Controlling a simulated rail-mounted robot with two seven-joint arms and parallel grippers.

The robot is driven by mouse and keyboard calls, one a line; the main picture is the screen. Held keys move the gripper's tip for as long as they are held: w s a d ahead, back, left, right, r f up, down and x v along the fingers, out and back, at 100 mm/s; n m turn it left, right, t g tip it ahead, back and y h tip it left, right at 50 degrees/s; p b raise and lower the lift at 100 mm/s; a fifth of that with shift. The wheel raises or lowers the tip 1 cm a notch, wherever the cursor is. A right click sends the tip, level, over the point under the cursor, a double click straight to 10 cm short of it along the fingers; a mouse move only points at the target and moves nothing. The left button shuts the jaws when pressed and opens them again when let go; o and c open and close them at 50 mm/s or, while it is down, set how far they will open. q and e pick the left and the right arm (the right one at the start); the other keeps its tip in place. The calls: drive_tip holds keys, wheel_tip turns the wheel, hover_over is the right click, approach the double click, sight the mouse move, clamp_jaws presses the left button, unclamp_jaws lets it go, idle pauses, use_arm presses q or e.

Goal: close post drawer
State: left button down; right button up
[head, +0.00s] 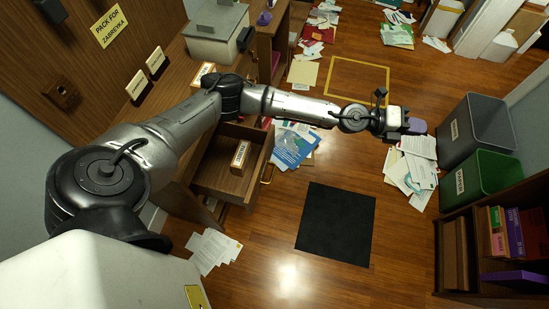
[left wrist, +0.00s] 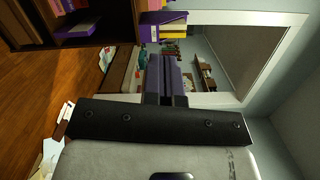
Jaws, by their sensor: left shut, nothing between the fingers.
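The wooden post drawer (head: 259,163) stands pulled out from the desk, left of centre in the head view. A small labelled box (head: 240,154) lies inside it. A brass-coloured handle (head: 268,174) shows on the drawer's front. My left arm passes over the desk and hides part of the drawer's far end. My left gripper (head: 418,126) is well to the right of the drawer, apart from it, over the floor near the bins. Its fingers are together and empty; they also show in the left wrist view (left wrist: 167,78). My right gripper is not in view.
A black mat (head: 336,224) lies on the floor right of the drawer. Grey (head: 477,128) and green (head: 482,178) bins and a shelf (head: 500,245) stand at the right. Papers (head: 292,147) lie beside the drawer, others near the bins. Floor around the mat is mostly clear.

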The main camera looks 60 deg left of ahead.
use_arm(q)
drive_tip(key=s+a+f+m+g+y, duration=0.1)
drive_tip(key=s+a+f+m+g, duration=0.1)
drive_tip(key=f+g, duration=0.35)
drive_tip(key=s+a+f+m+g, duration=0.1)
drive_tip(key=s+f+m+g, duration=0.15)
drive_tip(key=f, duration=0.55)
drive_tip(key=n+g+y+b, duration=0.2)
drive_tip(key=n+g+y, duration=0.2)
drive_tip(key=g+y, duration=0.8)
approach(263, 165)
wheel_tip(263, 165, down, 5)
drive_tip(key=s+g+h, duration=0.2)
drive_tip(key=shift+a+r, duration=0.1)
drive_tip(key=shift+a, duration=0.55)
drive_tip(key=shift+s+a, duration=0.1)
